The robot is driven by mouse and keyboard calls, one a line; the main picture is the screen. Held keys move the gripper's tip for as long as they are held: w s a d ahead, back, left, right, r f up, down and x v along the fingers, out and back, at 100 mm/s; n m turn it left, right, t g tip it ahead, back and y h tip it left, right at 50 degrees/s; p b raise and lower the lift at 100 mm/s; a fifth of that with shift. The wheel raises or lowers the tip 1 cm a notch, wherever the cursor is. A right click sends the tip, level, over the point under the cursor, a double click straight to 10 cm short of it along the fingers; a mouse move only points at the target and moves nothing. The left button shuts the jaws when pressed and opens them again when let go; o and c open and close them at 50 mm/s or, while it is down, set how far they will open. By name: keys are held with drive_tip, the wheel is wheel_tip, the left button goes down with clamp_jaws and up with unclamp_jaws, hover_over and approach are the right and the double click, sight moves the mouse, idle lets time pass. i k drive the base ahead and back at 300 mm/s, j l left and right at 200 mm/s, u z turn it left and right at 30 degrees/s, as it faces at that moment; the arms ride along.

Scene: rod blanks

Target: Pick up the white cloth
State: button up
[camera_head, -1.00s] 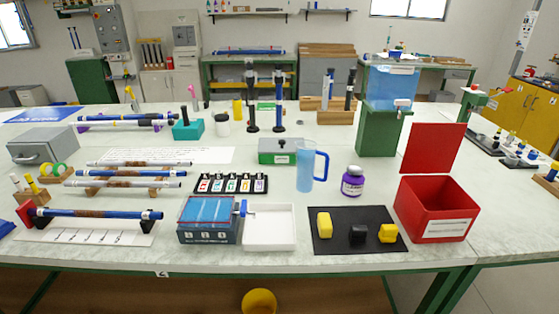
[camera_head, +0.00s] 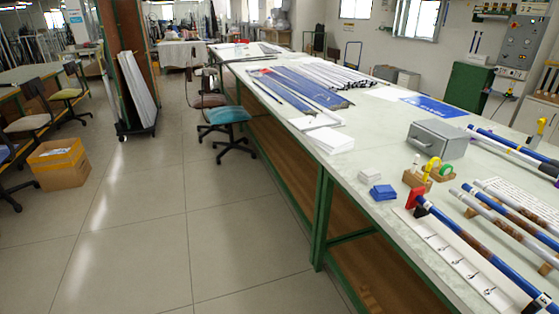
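A small white folded stack (camera_head: 370,175), which looks like cloth, lies on the long worktable (camera_head: 345,192) near its front edge. A blue folded stack (camera_head: 383,193) lies just to its right and nearer to me. A larger flat white stack (camera_head: 330,140), perhaps paper, lies farther back on the table. My gripper is not in view.
A grey box (camera_head: 438,140), a small wooden holder (camera_head: 417,180) and blue and grey rods (camera_head: 480,245) stand to the right. Blue sheets and rods cover the far table. A blue-seated chair (camera_head: 228,115) stands by the table.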

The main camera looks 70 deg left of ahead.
sight(368, 176)
drive_tip(key=u, duration=1.45)
drive_tip(key=z, duration=1.85)
drive_tip(key=u, duration=1.85)
drive_tip(key=i+j, duration=0.1)
drive_tip(key=i, duration=0.45)
drive_tip(key=i+j+z, duration=0.1)
drive_tip(key=i, duration=0.5)
drive_tip(key=i+j, duration=0.2)
drive_tip(key=i, duration=0.35)
drive_tip(key=i+j+z, duration=0.1)
drive_tip(key=i, duration=0.45)
